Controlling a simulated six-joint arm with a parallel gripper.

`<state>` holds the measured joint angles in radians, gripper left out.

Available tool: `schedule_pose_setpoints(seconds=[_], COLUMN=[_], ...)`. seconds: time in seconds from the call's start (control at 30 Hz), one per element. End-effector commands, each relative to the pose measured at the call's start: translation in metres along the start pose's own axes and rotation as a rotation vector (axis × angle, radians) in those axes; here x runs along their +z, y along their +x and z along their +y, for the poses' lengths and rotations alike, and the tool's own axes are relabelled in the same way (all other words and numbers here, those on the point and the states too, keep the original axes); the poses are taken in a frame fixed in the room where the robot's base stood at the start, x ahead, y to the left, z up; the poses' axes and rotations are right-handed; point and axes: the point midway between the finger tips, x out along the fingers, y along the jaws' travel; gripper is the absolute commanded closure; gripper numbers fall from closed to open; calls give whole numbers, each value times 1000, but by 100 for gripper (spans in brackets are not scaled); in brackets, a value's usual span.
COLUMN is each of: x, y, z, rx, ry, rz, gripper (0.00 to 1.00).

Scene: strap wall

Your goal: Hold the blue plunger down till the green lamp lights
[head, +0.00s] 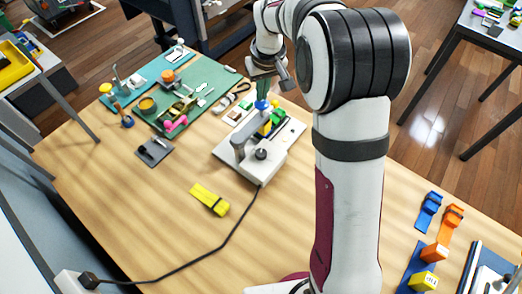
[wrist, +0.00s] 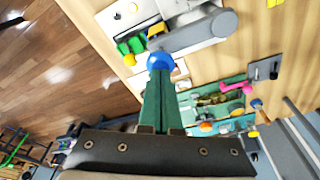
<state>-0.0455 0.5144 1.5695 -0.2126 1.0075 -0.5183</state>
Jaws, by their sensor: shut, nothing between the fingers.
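The blue plunger (head: 262,105) has a rounded top and stands at the far side of a white device (head: 262,165) with a grey arm. In the wrist view its blue dome (wrist: 160,60) lies right at my fingertips. My gripper (head: 262,96) is shut and empty, pointing down over the plunger; in the wrist view its teal fingers (wrist: 159,74) are together. The tips look to touch the dome or be just above it; I cannot tell which. Green (wrist: 130,45) and yellow (wrist: 129,59) parts sit beside the plunger. I cannot tell a lit lamp.
A black cable (head: 215,258) runs from the device to a white box at the lower left. A yellow strap piece (head: 209,199) lies in front. A green mat (head: 180,95) with several small items lies to the left. Blue and orange pieces lie at the right.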

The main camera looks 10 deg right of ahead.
Motion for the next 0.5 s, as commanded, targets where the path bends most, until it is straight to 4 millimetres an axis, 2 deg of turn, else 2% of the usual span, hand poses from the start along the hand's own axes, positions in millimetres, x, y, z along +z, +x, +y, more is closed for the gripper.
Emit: schedule_pose_setpoints(seconds=[0.5], x=[4], y=[16], z=[0], rx=[0], ry=[1], rz=[-3], gripper=[100])
